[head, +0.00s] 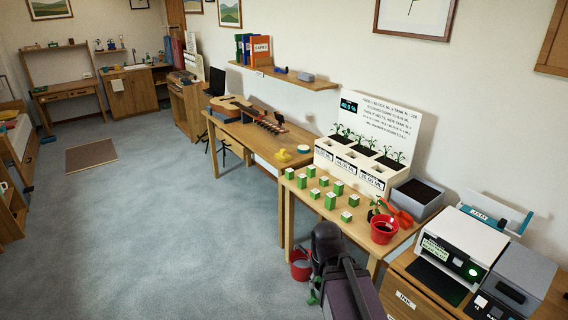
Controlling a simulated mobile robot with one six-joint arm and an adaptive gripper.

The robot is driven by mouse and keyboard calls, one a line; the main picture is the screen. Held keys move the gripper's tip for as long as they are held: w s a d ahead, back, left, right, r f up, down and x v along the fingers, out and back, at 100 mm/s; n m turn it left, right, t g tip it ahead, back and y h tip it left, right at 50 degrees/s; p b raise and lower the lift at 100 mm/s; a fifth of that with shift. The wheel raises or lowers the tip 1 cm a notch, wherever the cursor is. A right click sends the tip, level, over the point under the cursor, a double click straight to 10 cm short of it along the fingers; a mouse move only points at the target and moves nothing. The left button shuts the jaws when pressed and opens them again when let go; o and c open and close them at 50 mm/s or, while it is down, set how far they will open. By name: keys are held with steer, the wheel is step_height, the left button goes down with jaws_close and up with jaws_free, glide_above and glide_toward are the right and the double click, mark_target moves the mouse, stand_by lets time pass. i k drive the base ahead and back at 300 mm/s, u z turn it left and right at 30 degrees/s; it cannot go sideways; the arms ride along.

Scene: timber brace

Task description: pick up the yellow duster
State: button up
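A small yellow cloth-like thing (283,157), which looks like the yellow duster, lies on the wooden table (240,135) that also carries a guitar. It is near the table's right end, beside a small round white and green thing. Nothing touches it from above. Part of my dark arm shows at the bottom middle, in front of the plant table and well short of the duster. I cannot make out my gripper's fingers.
A guitar (228,106) lies further back on the same table. The plant table (297,212) holds several green boxes, a planter (352,165) and a red pot (384,229). A red bucket (300,266) stands on the floor by my arm. The carpet (150,225) at left is clear.

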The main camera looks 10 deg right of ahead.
mark_target(282, 155)
steer(key=k, duration=0.25)
steer(key=u, duration=0.55)
steer(key=i, duration=1.1)
steer(key=u, duration=0.45)
steer(key=i, duration=1.5)
steer(key=z, duration=0.85)
steer(key=i, duration=0.75)
steer(key=z, duration=0.4)
